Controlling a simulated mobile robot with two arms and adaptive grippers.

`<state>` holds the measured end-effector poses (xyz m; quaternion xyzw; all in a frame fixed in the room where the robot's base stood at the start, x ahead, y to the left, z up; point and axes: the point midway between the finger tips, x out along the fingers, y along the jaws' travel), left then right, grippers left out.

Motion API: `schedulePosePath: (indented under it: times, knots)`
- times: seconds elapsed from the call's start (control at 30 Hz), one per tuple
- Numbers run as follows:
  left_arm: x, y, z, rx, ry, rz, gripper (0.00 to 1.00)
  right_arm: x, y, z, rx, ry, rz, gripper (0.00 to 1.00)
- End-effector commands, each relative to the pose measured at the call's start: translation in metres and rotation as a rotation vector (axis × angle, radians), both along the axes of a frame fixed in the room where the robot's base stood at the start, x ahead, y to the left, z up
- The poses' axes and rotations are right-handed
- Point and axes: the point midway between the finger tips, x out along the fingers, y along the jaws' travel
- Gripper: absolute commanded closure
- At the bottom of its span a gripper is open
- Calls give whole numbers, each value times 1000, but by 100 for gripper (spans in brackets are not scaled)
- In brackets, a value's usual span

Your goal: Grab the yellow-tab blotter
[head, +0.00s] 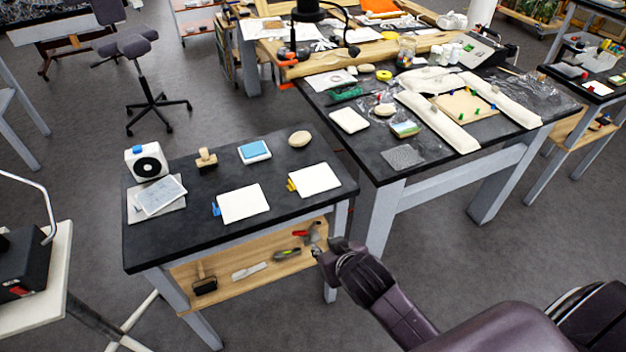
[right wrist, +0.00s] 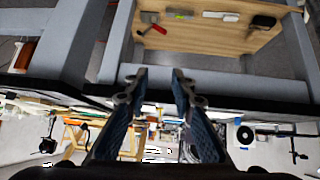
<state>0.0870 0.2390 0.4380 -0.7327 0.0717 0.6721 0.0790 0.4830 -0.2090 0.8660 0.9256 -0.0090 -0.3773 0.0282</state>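The yellow-tab blotter (head: 316,180) is a white pad lying flat on the black table, near its front right corner. Its yellow tab is on its left edge. My right gripper (head: 328,252) is off the table's front right corner, in front of the blotter and apart from it. In the right wrist view the two fingers (right wrist: 157,86) are spread with nothing between them. The blotter cannot be made out in that view. My left gripper is not in view.
A similar blue-tab blotter (head: 242,203) lies left of it. A blue-topped pad (head: 255,151) and an oval stone-like piece (head: 299,139) lie behind. The wooden lower shelf (head: 250,275) holds tools. A larger black workbench (head: 380,172) stands close on the right.

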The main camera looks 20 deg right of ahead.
Motion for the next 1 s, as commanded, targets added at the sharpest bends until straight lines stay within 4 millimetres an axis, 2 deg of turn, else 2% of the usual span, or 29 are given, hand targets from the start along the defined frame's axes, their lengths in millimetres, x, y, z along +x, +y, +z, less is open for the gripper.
schedulePosePath:
  times: [0.03,0.1,0.3,0.47,0.83,1.0]
  knots:
    - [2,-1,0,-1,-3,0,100,21,0,6,2,-52,-1,77]
    - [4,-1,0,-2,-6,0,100,48,0,15,11,-126,-2,77]
    - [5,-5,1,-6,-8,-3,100,114,5,42,45,-315,23,77]
    - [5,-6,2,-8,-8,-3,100,140,8,51,63,-378,39,77]
    - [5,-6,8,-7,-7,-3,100,167,9,43,67,-381,40,77]
    - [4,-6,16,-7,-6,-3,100,188,9,37,65,-379,39,77]
